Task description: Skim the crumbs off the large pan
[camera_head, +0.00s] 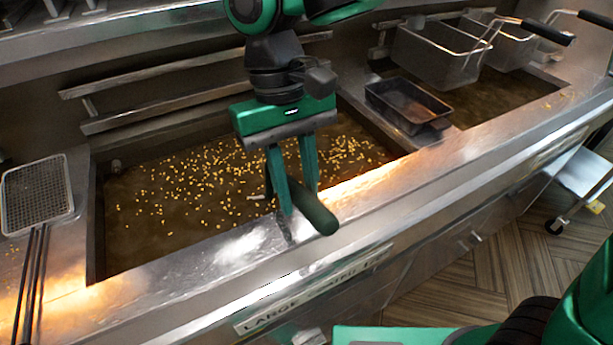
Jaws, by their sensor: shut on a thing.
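The large pan (98,235) is the wide sunken well at the left, filled with brown oil. Many small yellow crumbs (205,180) are scattered over the oil, up to its right end. My gripper (301,201) reaches down over the pan's front edge, right of its middle. It is shut on a dark green handle (318,214), whose free end points toward the front. A short pale metal piece (258,197) shows left of the fingers and may belong to the same tool. The tool's head cannot be made out. A label reading "LARGE" is on the front panel below.
A mesh skimmer (37,195) with long dark handles lies on the left counter. A dark rectangular tray (408,103) stands right of the pan. Wire baskets (436,52) hang over the second well (505,98). A metal rail runs behind the pan.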

